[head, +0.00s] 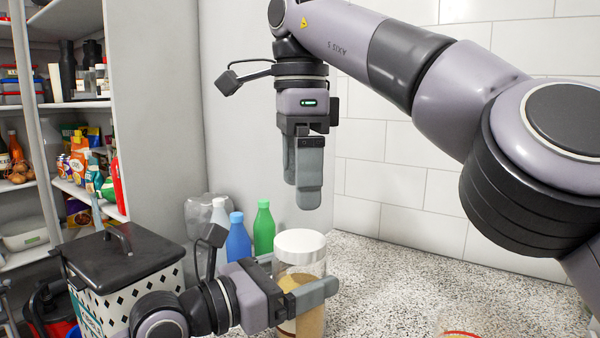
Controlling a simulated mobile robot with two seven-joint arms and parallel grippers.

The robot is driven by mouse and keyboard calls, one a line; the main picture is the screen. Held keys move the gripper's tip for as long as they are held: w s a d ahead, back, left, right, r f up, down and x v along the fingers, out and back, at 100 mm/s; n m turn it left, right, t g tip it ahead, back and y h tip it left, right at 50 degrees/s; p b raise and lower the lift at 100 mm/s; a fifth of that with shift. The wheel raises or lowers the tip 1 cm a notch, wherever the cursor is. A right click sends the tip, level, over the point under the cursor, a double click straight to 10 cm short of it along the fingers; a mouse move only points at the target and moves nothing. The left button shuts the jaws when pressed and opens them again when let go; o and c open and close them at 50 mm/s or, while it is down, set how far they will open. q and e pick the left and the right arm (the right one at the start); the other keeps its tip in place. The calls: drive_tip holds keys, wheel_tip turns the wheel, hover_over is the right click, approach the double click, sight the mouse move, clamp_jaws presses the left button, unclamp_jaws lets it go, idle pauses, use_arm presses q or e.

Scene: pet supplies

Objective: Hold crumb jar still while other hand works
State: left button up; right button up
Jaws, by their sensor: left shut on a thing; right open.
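The crumb jar (301,250) stands upright on the speckled counter in the head view. It is clear, with a white lid on top and tan crumbs inside. My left gripper (308,287) comes in from the left and is shut on the jar's body below the lid. Its fingers hide part of the jar's side. My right gripper (304,190) hangs pointing down above the jar's lid, apart from it. It is open and empty, and its fingers overlap in this view.
A green bottle (264,228), a blue bottle (238,240) and a white bottle (220,216) stand behind the jar. A patterned bin with a black lid (115,252) is at left. Shelves with goods are far left. The counter (385,280) right of the jar is mostly clear.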

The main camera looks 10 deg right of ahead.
sight(300, 239)
use_arm(q)
drive_tip(key=shift+f, duration=0.1)
use_arm(e)
drive_tip(key=shift+f, duration=0.2)
drive_tip(key=shift+w+f, duration=0.1)
drive_tip(key=shift+f, duration=3.75)
drive_tip(key=shift+c, duration=0.4)
drive_tip(key=c, duration=1)
